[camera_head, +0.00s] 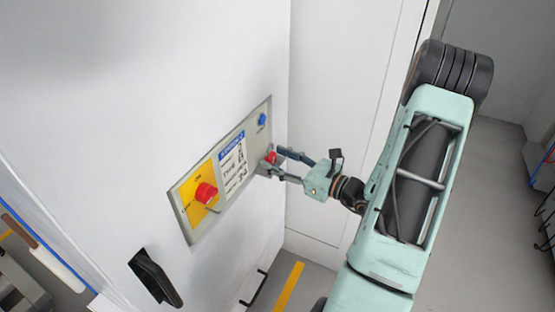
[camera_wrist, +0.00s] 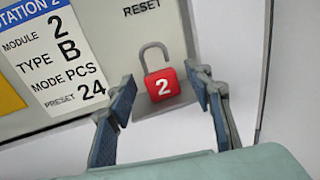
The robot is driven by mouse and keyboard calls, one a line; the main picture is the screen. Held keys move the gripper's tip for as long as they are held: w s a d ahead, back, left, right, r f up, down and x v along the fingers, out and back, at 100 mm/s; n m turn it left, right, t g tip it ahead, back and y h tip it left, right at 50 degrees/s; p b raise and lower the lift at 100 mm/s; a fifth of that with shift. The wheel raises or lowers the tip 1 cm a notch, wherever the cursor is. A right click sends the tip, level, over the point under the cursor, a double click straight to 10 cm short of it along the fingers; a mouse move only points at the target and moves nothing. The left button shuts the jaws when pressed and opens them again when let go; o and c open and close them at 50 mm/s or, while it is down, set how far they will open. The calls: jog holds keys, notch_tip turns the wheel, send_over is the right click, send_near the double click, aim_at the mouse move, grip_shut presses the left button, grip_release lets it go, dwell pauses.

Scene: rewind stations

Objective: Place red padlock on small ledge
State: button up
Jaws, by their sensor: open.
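The red padlock (camera_wrist: 163,86) has a white "2" and a grey shackle that stands open. In the wrist view it is against the grey control panel (camera_wrist: 113,45), below the word RESET. My gripper (camera_wrist: 164,96) is open, with one finger on each side of the padlock and visible gaps between. In the head view the padlock (camera_head: 270,157) shows as a small red spot between the fingertips of my gripper (camera_head: 271,163). The small ledge cannot be clearly made out; it may be hidden under the padlock.
The panel sits on a white cabinet (camera_head: 150,110). It carries a red rotary switch (camera_head: 206,193) on a yellow plate, a label (camera_head: 234,165) and a blue button (camera_head: 262,119). A black handle (camera_head: 154,278) is lower down. Grey floor lies at the right.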

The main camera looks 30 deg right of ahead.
jog(key=v, duration=1.2)
jog(key=shift+r+p, duration=0.15)
jog(key=shift+p, duration=0.3)
